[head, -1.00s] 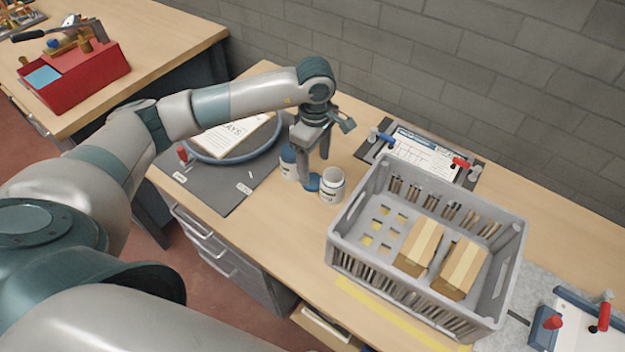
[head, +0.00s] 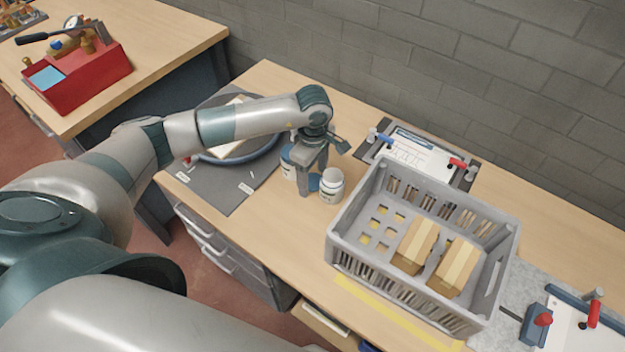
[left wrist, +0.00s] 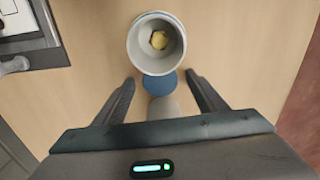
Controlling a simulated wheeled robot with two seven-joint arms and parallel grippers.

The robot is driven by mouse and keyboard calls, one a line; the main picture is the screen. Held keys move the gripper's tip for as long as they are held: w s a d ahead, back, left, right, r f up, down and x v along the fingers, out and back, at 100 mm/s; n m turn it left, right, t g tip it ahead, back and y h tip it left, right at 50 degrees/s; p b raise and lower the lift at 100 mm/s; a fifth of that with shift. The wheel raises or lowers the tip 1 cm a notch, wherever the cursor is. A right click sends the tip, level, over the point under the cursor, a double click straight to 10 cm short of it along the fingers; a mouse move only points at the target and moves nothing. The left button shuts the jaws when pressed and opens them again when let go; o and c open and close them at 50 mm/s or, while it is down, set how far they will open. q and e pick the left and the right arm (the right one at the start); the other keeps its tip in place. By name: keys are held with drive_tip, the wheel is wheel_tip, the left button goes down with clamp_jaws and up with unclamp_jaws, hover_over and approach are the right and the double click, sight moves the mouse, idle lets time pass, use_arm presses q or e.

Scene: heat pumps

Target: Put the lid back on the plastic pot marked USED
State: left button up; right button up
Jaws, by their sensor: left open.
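An open white plastic pot (head: 331,189) stands on the bench just right of my left gripper (head: 313,187). Its label is too small to read. In the left wrist view the pot (left wrist: 133,50) shows its open mouth, with a yellowish piece inside. A blue lid (left wrist: 160,83) lies flat on the bench beside it, between my open left fingertips (left wrist: 160,79); in the head view a finger partly hides it. A pale rounded shape behind the lid is unclear. A second pot with a blue top (head: 288,163) stands left of the gripper, partly hidden. My right gripper is out of view.
A grey crate (head: 345,262) with cardboard boxes stands to the right. A dark mat (head: 225,195) and a round blue-rimmed tray (head: 262,150) are to the left. Bare bench lies in front of the pots.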

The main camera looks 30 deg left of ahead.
use_arm(q)
drive_tip(key=c, duration=1.1)
drive_tip(key=shift+r, duration=0.1)
drive_tip(key=shift+r+b, duration=0.3)
drive_tip(key=shift+r, duration=0.2)
wheel_tip(320, 180, up, 7)
drive_tip(key=b, duration=0.3)
wheel_tip(320, 180, up, 9)
drive_tip(key=b, duration=0.2)
hover_over(314, 180)
drive_tip(key=shift+s+r, duration=0.1)
drive_tip(key=shift+r, duration=0.3)
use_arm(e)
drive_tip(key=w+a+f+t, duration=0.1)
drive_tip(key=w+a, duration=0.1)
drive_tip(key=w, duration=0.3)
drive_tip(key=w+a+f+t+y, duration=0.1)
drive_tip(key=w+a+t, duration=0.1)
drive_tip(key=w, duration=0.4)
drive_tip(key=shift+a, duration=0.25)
